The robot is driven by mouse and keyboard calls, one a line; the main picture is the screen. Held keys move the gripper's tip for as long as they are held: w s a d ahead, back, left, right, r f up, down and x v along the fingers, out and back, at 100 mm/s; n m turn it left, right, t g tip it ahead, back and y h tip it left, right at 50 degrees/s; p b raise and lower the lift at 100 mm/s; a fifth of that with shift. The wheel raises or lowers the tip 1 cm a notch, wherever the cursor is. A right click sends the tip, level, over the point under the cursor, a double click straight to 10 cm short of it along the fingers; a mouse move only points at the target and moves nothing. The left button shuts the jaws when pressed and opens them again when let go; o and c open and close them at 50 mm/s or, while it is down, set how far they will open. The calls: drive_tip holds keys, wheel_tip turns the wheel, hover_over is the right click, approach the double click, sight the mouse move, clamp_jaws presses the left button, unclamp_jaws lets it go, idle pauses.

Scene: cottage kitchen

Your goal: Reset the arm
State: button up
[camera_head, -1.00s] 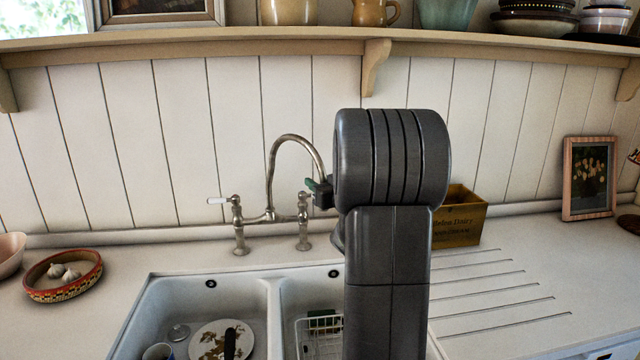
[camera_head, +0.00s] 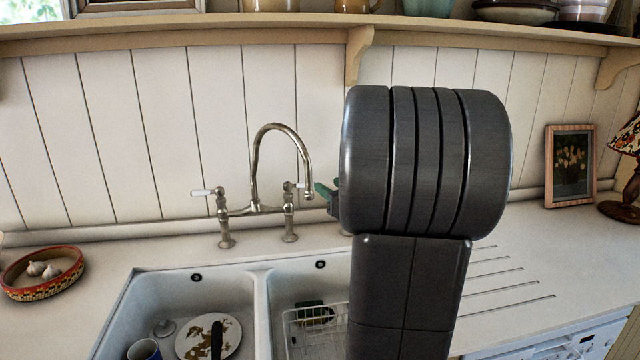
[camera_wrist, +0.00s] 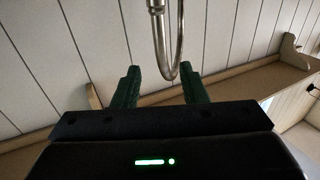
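My gripper (camera_wrist: 160,88) shows in the wrist view with its two green fingers spread apart and nothing between them. The curved spout of the tap (camera_wrist: 168,40) is beyond the fingers in that view. In the head view my arm stands upright in front of the drainboard, and only a bit of a green finger of my gripper (camera_head: 326,191) shows at its left. The rest of the gripper is hidden behind the arm. The tap (camera_head: 262,170) rises behind the double sink, just left of the gripper.
The double sink (camera_head: 262,300) holds a dirty plate (camera_head: 190,342), a blue mug (camera_head: 143,350) and a white wire rack (camera_head: 300,316). A bowl with garlic (camera_head: 40,288) is at the left. A picture frame (camera_head: 569,165) and a lamp (camera_head: 628,165) stand right. A shelf (camera_head: 220,38) runs above.

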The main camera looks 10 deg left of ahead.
sight(309, 175)
drive_tip(key=shift+s+d, duration=0.5)
drive_tip(key=shift+d, duration=0.05)
drive_tip(key=p+x, duration=0.2)
drive_tip(key=x, duration=1.1)
drive_tip(key=shift+w+a, duration=0.25)
drive_tip(key=shift+a, duration=0.15)
